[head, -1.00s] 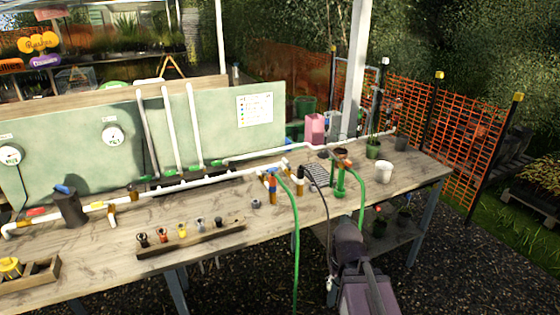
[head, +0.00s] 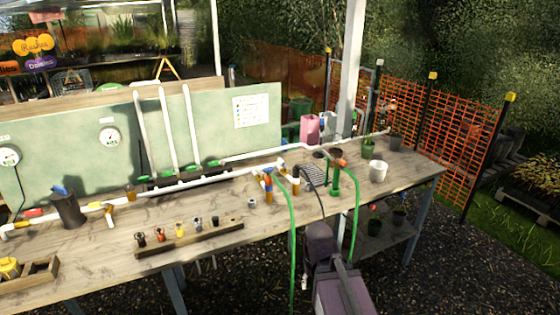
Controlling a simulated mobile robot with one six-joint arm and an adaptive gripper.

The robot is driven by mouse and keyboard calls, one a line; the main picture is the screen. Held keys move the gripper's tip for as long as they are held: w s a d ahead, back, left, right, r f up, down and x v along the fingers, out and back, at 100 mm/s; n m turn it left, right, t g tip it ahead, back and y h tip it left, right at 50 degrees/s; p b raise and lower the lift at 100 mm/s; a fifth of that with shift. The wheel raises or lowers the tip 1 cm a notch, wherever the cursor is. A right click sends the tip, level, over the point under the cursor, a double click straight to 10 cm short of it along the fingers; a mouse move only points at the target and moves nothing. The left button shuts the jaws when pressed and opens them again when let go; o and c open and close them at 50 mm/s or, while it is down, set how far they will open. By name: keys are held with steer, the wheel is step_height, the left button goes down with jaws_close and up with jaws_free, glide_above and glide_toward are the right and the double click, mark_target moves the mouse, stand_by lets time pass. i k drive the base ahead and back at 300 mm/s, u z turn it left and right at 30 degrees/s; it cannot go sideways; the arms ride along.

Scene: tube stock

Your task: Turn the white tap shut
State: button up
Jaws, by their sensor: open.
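A long white pipe (head: 190,182) runs along the bench, with brass fittings and coloured tap handles on it. A red handle (head: 35,212) and a blue handle (head: 61,189) show at its left end. A brass and white fitting (head: 108,211) stands just right of them. Orange and blue handled fittings (head: 268,183) stand at the bench middle. I cannot tell which fitting is the white tap; it is too small here. My gripper's fingers do not show; only my purple-grey arm is visible, low in front of the bench.
A wooden strip (head: 190,236) with several small coloured fittings lies near the front edge. Green hoses (head: 291,245) hang over that edge. Green panels (head: 70,152) stand behind. Bare bench lies at middle left.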

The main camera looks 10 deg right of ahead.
mark_target(282, 162)
steer(key=z, duration=0.05)
steer(key=i, duration=1)
steer(key=u, duration=0.05)
